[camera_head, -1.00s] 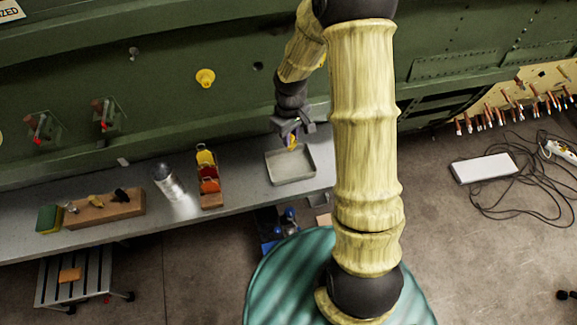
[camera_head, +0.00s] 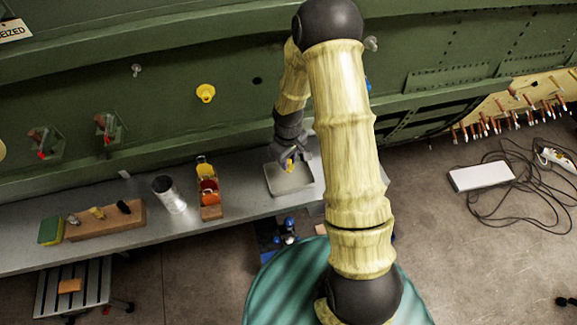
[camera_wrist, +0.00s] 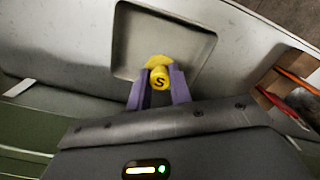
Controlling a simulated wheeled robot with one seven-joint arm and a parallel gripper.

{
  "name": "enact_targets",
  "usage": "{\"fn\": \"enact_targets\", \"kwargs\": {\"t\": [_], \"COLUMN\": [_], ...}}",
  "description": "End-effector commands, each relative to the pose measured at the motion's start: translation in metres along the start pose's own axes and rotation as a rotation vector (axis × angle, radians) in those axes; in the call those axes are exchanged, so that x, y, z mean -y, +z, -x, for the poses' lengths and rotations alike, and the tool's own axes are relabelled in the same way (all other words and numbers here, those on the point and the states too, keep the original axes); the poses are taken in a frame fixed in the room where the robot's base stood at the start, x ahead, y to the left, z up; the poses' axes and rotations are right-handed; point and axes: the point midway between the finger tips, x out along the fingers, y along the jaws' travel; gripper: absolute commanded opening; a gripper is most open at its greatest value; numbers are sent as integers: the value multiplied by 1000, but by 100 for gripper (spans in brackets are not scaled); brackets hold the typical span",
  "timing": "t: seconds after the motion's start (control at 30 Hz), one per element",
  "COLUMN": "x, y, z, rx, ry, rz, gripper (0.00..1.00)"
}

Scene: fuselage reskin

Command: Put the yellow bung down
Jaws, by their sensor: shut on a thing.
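My gripper (camera_wrist: 158,92) is shut on the yellow bung (camera_wrist: 160,76), whose round face bears a dark letter S in the wrist view. The bung sits between two purple fingers, in front of the shallow grey tray (camera_wrist: 130,45). In the head view my gripper (camera_head: 290,160) is over the tray (camera_head: 290,189) on the bench, with a bit of yellow showing at the fingertips. I cannot tell whether the bung touches the tray floor. The tray looks empty otherwise.
A second yellow bung-like piece (camera_head: 206,93) is on the green fuselage wall (camera_head: 180,60). On the bench (camera_head: 120,245), left of the tray, stand a wooden holder with coloured items (camera_head: 210,212), a metal can (camera_head: 170,195) and a wooden block (camera_head: 125,220).

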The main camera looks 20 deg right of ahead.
Motion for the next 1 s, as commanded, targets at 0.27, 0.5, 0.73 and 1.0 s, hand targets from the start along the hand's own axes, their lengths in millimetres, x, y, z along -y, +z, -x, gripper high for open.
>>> {"fn": "enact_targets", "kwargs": {"t": [0.27, 0.5, 0.73, 1.0], "x": [0, 0, 0, 0], "y": [2, 1, 1, 1], "z": [-7, -35, -42, -42], "rx": [4, 4, 1, 1], "ry": [-2, -2, 0, 0], "rz": [-2, 0, -1, -1], "gripper": [0, 0, 0, 42]}}
